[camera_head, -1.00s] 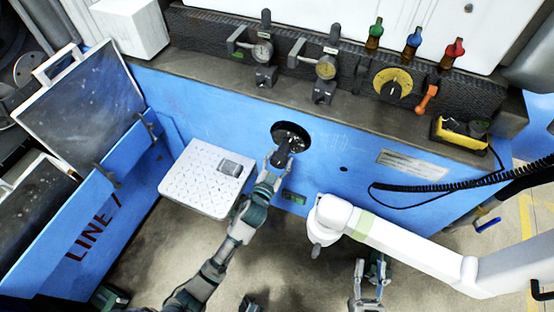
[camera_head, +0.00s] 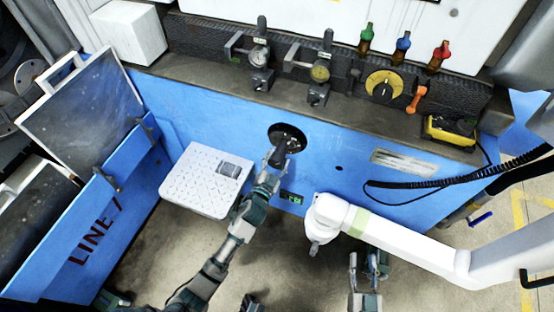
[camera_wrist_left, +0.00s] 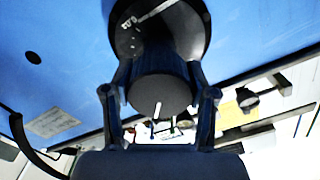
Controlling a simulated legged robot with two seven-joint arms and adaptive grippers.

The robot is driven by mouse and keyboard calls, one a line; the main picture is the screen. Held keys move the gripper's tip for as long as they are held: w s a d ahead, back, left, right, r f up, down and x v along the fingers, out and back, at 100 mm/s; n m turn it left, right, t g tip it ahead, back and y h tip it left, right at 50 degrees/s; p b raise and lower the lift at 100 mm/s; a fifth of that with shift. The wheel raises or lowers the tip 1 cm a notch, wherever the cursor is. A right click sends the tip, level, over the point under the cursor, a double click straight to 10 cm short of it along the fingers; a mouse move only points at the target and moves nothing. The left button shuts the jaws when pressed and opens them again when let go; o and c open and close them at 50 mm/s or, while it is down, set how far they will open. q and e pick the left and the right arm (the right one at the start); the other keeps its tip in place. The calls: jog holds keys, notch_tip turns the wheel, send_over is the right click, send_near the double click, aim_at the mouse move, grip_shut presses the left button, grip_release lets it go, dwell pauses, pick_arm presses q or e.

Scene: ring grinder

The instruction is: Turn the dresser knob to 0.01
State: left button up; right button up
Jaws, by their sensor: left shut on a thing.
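The dark round dresser knob (camera_head: 279,156) sits in a black dial recess (camera_head: 290,134) on the front of the blue machine. In the left wrist view the knob (camera_wrist_left: 160,90) fills the middle, with a white pointer line on its face and small white marks on the dial (camera_wrist_left: 128,22) behind it. My left gripper (camera_wrist_left: 160,98) has a finger on each side of the knob and is shut on it. In the head view the left gripper (camera_head: 270,172) partly covers the knob. The dial marks are too small to read. My right gripper (camera_head: 367,268) hangs empty with its fingers apart at the lower right.
A white jointed arm (camera_head: 400,236) reaches in from the right, close to my right gripper. A yellow dial (camera_head: 384,85) and two gauges stand on the ledge. A black coiled cable (camera_head: 450,182) hangs at right.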

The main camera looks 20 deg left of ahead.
pick_arm(q)
jog(key=o, duration=1.2)
jog(key=shift+s, duration=0.15)
jog(key=s, duration=1.1)
jog(key=shift+s+a+f, duration=0.1)
jog(key=shift+s+a, duration=0.05)
jog(key=shift+s, duration=0.15)
